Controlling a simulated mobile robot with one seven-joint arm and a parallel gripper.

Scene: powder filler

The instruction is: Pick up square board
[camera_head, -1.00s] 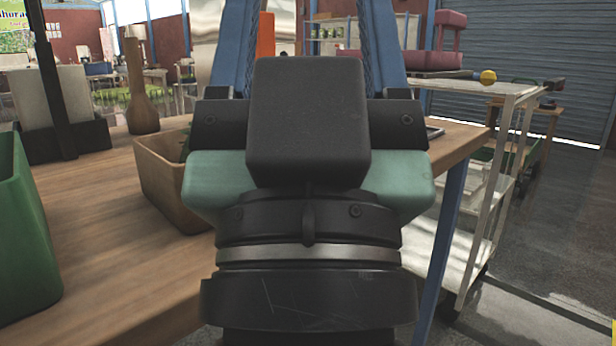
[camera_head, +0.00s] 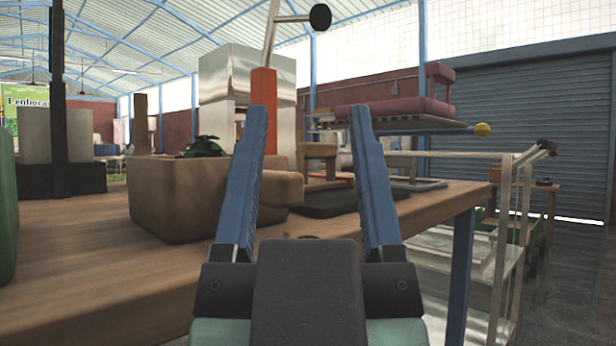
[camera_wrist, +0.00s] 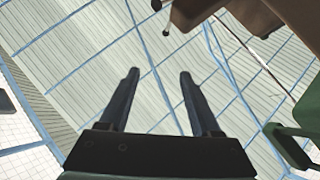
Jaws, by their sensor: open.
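My gripper (camera_head: 311,108) is open and empty, its two blue fingers pointing up and away over the wooden table's right part. In the wrist view my gripper (camera_wrist: 158,75) has nothing between its fingers and faces the roof. A dark flat board (camera_head: 328,204) lies on the table beyond the fingers, partly hidden by the right finger. A thinner grey flat plate (camera_head: 417,185) lies right of it. I cannot tell for certain which one is the square board. Neither is touched by my gripper.
A brown box (camera_head: 180,200) holding something green stands left of my gripper. A metal machine with an orange column (camera_head: 263,105) stands behind. The wooden table (camera_head: 95,265) ends at the right, beside a white cart (camera_head: 500,250). A green container (camera_head: 6,200) is far left.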

